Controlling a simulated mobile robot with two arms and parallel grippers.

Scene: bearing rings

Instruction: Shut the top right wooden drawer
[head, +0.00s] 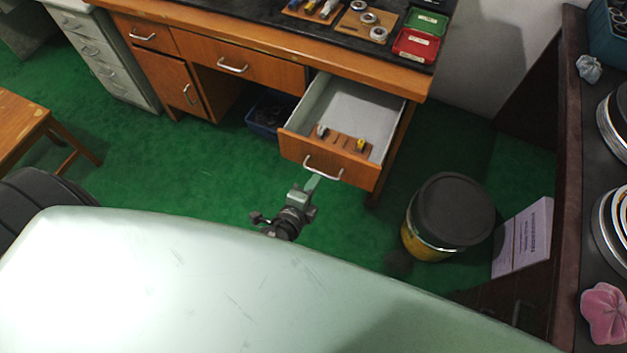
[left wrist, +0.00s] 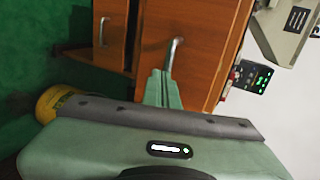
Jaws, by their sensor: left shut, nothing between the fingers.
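The top right wooden drawer (head: 298,148) of the desk is pulled well out, with its pale inside showing. Its brown front has a curved metal handle (head: 323,170). A slotted wooden block (head: 345,141) with small items stands inside near the front. My left gripper (head: 314,181) is shut and empty, with its tips close to the drawer front by the handle. In the left wrist view, the shut green fingers (left wrist: 162,86) point at the brown drawer front (left wrist: 201,35), beside the handle (left wrist: 174,54). I cannot tell if they touch it. My right gripper is not in view.
The desk's other drawers (head: 235,58) look shut. A dark-lidded drum (head: 451,210) stands right of the open drawer. A white box (head: 523,238) is beyond it, by a dark shelf on the right. Green floor (head: 225,165) is clear left of my gripper.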

